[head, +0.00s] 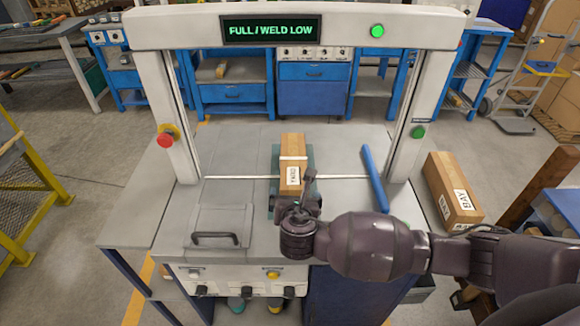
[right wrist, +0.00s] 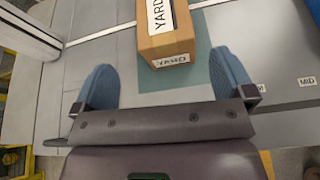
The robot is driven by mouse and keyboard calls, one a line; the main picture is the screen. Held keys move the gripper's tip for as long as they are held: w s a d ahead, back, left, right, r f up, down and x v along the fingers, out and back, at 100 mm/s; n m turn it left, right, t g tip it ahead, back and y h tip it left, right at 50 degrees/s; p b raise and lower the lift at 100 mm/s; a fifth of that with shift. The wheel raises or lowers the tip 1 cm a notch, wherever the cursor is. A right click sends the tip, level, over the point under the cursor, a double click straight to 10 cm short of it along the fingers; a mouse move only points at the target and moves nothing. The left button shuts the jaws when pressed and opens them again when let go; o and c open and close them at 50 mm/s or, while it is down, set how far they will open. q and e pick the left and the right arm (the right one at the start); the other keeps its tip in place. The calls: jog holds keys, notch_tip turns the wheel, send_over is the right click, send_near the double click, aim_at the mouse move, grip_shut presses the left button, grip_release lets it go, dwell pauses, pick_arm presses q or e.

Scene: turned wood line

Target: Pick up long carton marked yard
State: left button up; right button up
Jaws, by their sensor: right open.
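The long brown carton (head: 293,148) lies lengthwise on a teal mat (head: 275,190) in the middle of the machine's grey worktop. In the right wrist view the carton (right wrist: 175,46) has white labels reading YARD on its top and near end. My right gripper (head: 298,195) is at the near end of the carton. In the right wrist view its two blue fingers (right wrist: 163,80) are spread wide, with the carton's near end just ahead of the gap and nothing between them. My left gripper is not in view.
A white frame (head: 180,30) with a screen reading FULL / WELD LOW spans the worktop (head: 240,150). A blue bar (head: 374,178) lies to the right. A hinged lid (head: 216,228) with a handle is at front left. Another carton (head: 450,187), marked BAY, is farther right.

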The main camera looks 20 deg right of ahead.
aim_at(294, 178)
jog(key=shift+n, duration=0.5)
jog(key=x, duration=0.4)
jog(key=shift+w+d+f, duration=0.1)
jog(key=shift+d, duration=0.15)
jog(key=shift+b+x, duration=0.6)
jog(key=shift+x, duration=2.55)
jog(key=shift+w, duration=0.1)
jog(key=c, duration=1.1)
jog(key=shift+r, duration=0.25)
jog(key=shift+c, duration=0.4)
